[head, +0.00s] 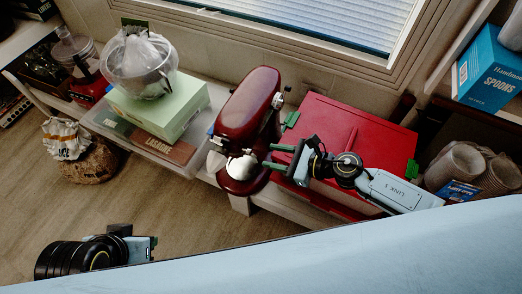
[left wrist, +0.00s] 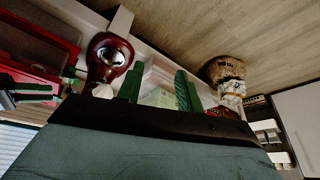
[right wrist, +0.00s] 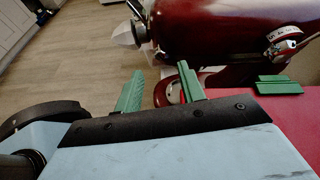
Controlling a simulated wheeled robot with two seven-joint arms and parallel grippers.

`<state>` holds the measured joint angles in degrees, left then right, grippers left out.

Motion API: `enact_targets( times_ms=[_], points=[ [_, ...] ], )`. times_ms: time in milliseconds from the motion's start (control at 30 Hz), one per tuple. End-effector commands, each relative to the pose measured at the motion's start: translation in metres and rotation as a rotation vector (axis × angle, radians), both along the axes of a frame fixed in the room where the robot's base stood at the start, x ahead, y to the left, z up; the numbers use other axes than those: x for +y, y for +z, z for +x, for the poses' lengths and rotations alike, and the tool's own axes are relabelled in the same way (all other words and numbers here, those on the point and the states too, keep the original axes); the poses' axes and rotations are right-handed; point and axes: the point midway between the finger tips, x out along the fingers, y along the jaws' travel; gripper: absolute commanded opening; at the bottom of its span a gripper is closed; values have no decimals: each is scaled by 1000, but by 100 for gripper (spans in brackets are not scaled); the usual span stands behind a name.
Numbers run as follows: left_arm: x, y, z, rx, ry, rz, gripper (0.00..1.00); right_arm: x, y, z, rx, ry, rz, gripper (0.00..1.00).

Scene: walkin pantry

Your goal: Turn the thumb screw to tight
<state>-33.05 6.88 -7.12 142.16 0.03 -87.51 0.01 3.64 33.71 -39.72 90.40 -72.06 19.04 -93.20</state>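A dark red stand mixer (head: 250,105) stands on the low shelf; it also shows in the right wrist view (right wrist: 215,28) and left wrist view (left wrist: 112,57). A small silver knob (head: 278,100) sits on its right side, beside a pale lettered band (right wrist: 285,41). I cannot tell for certain whether this knob is the thumb screw, nor its setting. My right gripper (head: 277,156) is open and empty, its green fingers close to the mixer's lower right side, apart from the knob. My left gripper (left wrist: 158,88) is open and empty, well away from the mixer.
A red box (head: 345,135) lies right of the mixer, with a small green piece (right wrist: 278,85) near its edge. A pale green box (head: 165,110) carrying a bowl stands left. Baskets (head: 458,168) stand right.

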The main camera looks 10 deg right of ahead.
Motion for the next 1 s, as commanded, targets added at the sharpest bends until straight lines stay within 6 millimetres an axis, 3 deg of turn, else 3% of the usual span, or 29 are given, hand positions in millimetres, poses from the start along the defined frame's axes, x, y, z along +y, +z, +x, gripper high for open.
enact_targets(
  times_ms=[200, 400, 833, 1000],
  points=[
    [5, -7, -10, 63, 5, 16, 36, -36, 16, -27, 2, 0, -1, 40],
    [5, -10, -8, 62, 5, 17, 36, -52, 23, -38, 0, 0, 0, 40],
    [4, -11, -5, 51, 3, 16, 36, -54, 24, -41, -5, 1, -2, 39],
    [-8, -4, 27, -127, -16, -25, 36, -46, 18, -47, -81, 13, -42, 39]
  ],
)
